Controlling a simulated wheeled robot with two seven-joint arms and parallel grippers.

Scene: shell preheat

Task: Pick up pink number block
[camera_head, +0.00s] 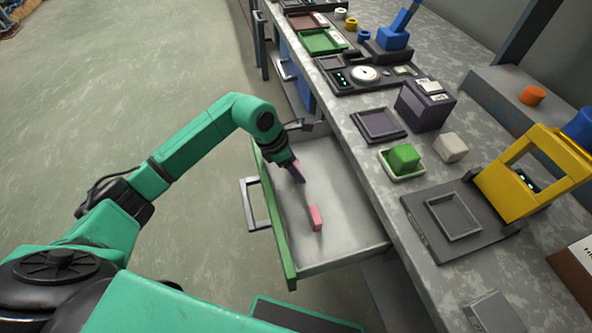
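A small pink block (315,218) stands on the floor of an open drawer with a green front (274,213). No number can be read on it from here. My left gripper (298,172) reaches into the drawer from the left, above and behind the pink block and apart from it. Its dark fingertips point down, with a small pinkish patch beside them. I cannot tell whether that is a held thing or part of the gripper, or how far the fingers are apart. My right gripper is not in view.
The drawer handle (255,205) juts out at the left. The grey counter (375,160) beside the drawer bears a green block (404,157), a pale block (450,147), a purple box (425,104) and a yellow machine (530,170). The rest of the drawer floor looks clear.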

